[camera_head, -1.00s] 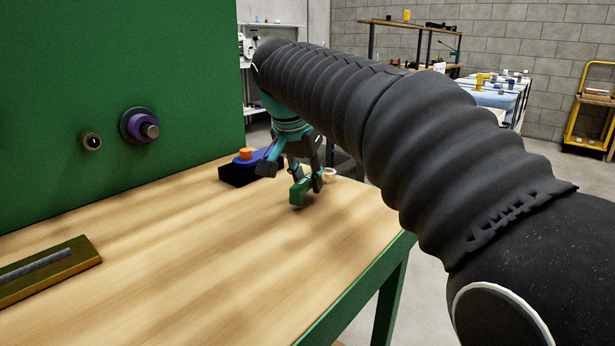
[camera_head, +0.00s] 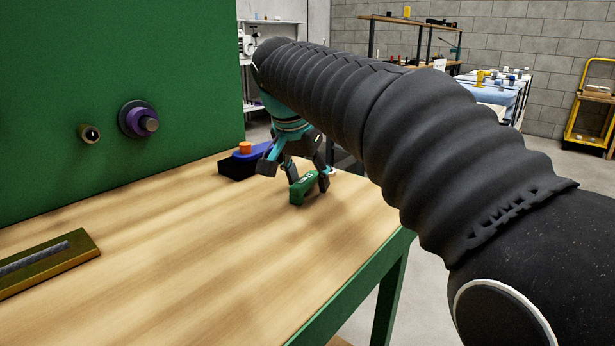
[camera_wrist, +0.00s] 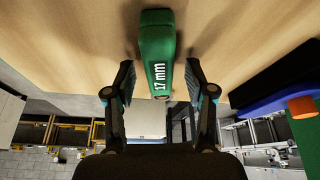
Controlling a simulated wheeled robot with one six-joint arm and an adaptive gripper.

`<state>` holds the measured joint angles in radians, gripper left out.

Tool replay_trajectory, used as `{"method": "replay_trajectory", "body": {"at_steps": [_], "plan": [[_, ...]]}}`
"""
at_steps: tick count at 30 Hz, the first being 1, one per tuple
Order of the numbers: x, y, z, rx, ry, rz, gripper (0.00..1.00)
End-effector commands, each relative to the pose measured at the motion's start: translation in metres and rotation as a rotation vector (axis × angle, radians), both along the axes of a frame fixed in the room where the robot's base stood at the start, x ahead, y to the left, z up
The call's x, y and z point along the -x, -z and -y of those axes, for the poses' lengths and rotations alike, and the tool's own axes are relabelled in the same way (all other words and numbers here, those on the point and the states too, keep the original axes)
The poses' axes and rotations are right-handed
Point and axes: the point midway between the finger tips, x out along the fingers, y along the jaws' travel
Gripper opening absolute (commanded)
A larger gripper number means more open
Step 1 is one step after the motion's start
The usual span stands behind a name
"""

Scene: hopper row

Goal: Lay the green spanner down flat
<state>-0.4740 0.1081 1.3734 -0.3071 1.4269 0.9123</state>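The green spanner (camera_head: 300,192) is at the far right part of the wooden tabletop (camera_head: 190,250). Its thick green handle end appears to rest on the wood, with its far part hidden behind my gripper. In the wrist view the green spanner (camera_wrist: 157,50) points away between the fingers, with "17 mm" in white on the side facing the camera. My gripper (camera_head: 295,172) is low over the table around the spanner. In the wrist view my gripper (camera_wrist: 160,85) has its fingers apart, with a gap on each side of the handle. I cannot tell whether the spanner lies fully flat.
A black and blue block with an orange knob (camera_head: 245,149) stands just left of my gripper. A green panel (camera_head: 60,60) with a purple-ringed fitting (camera_head: 137,119) rises along the left. A brass-coloured tray with a grey rod (camera_head: 45,262) lies at front left. The middle of the tabletop is clear.

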Motion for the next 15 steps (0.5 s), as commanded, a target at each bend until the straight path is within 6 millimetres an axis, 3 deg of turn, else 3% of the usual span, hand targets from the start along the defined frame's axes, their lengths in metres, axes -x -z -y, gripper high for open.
{"method": "replay_trajectory", "body": {"at_steps": [8,15], "plan": [[0.004,-0.014,-0.003,-0.001,-0.002,0.002,0.55],[0.020,-0.056,-0.011,-0.002,-0.002,0.004,0.55]]}}
